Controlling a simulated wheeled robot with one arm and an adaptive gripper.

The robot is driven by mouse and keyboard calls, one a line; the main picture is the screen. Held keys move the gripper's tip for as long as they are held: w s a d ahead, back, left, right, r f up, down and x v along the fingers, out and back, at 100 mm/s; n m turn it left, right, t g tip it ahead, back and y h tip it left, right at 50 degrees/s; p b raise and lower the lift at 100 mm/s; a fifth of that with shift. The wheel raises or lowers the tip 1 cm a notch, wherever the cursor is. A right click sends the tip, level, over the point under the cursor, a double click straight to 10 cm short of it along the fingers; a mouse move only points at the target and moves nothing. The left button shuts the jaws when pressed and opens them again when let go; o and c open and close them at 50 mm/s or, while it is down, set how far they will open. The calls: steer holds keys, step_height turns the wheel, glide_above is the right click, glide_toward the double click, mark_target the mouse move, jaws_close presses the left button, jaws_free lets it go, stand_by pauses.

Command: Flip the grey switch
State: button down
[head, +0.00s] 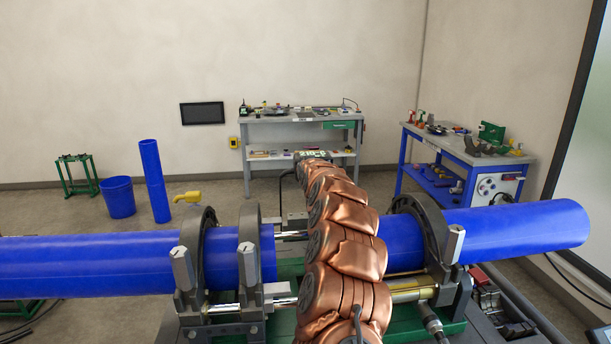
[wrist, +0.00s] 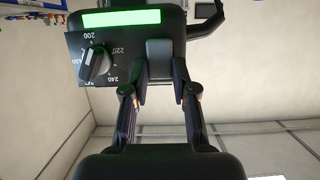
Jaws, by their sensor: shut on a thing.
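In the wrist view, the grey switch (wrist: 160,51) is a plain block on the lower part of a dark control box (wrist: 124,41). My gripper (wrist: 161,76) has one fingertip on each side of the switch and is shut on it. The fingertips cover the sides of the switch, and I cannot tell which way it is set. In the head view, my copper-coloured arm reaches away from me, and I cannot make out the gripper or the switch there.
Beside the switch are a black dial (wrist: 94,63) with temperature marks and a lit green display (wrist: 120,19). Blue pipes (head: 515,231) lie in dark clamps (head: 250,262) on both sides of my arm. A grey workbench (head: 301,115) and a blue cart (head: 462,152) stand behind.

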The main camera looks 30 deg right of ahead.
steer(key=shift+f, duration=0.1)
stand_by(0.3)
steer(key=c, duration=0.9)
jaws_free()
step_height(320, 180, up, 10)
steer(key=shift+r, duration=0.1)
